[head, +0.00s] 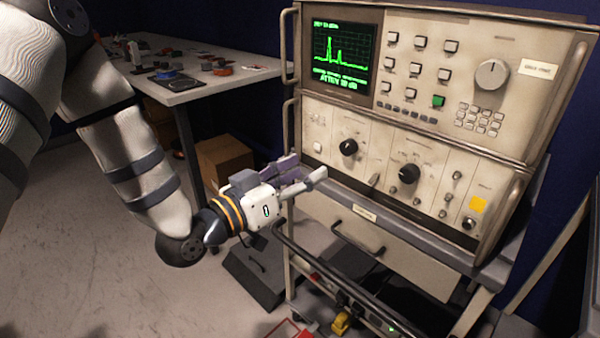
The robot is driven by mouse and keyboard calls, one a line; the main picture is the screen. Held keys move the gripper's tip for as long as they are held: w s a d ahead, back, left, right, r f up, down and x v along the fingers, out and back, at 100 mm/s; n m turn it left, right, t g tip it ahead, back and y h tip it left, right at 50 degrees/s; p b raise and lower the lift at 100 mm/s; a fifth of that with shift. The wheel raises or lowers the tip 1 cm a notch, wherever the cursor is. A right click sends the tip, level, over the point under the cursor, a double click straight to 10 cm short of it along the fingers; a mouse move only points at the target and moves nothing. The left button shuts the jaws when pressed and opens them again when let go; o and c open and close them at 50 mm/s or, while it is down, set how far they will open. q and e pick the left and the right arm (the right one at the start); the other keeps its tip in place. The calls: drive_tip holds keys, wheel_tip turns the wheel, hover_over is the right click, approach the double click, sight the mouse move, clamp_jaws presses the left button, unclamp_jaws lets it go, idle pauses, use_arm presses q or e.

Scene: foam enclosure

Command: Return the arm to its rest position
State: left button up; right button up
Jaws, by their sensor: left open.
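My left arm comes in from the upper left and bends down to my left gripper (306,178) near the middle of the head view. The gripper is open and holds nothing that I can see. Its fingers point right, toward the lower front panel of a beige instrument rack (330,125). The fingertips appear close to the panel's lower left edge; I cannot tell whether they touch it. My right gripper is out of view.
The instrument has a screen with a green trace (340,55), knobs and buttons, on a cart with a drawer (360,235). A workbench (215,88) with small items stands behind at left, a cardboard box (225,158) below it. Floor at lower left is clear.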

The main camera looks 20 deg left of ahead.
use_arm(q)
drive_tip(key=shift+s+a, duration=0.1)
drive_tip(key=shift+s, duration=0.2)
drive_tip(key=s+f+g+y, duration=0.1)
drive_tip(key=s+f+g, duration=0.25)
drive_tip(key=f, duration=0.35)
drive_tip(key=s+d+f+g+y, duration=0.1)
drive_tip(key=s+f+g, duration=0.1)
drive_tip(key=s+f, duration=0.45)
drive_tip(key=s+f+g+y, duration=0.1)
drive_tip(key=s+f+g, duration=0.2)
drive_tip(key=f, duration=0.5)
drive_tip(key=s+f+g+y, duration=0.1)
drive_tip(key=s+f+g, duration=0.2)
drive_tip(key=s, duration=0.6)
drive_tip(key=s+a+f+n+g+y, duration=0.1)
drive_tip(key=s+f+g, duration=0.2)
drive_tip(key=s, duration=0.7)
drive_tip(key=s+a+f+g+y, duration=0.1)
drive_tip(key=s+f+g, duration=0.2)
drive_tip(key=s, duration=0.6)
drive_tip(key=shift+s+a+f+n+g, duration=0.2)
drive_tip(key=shift+n+g, duration=0.1)
drive_tip(key=shift+g, duration=0.75)
drive_tip(key=shift+w, duration=0.1)
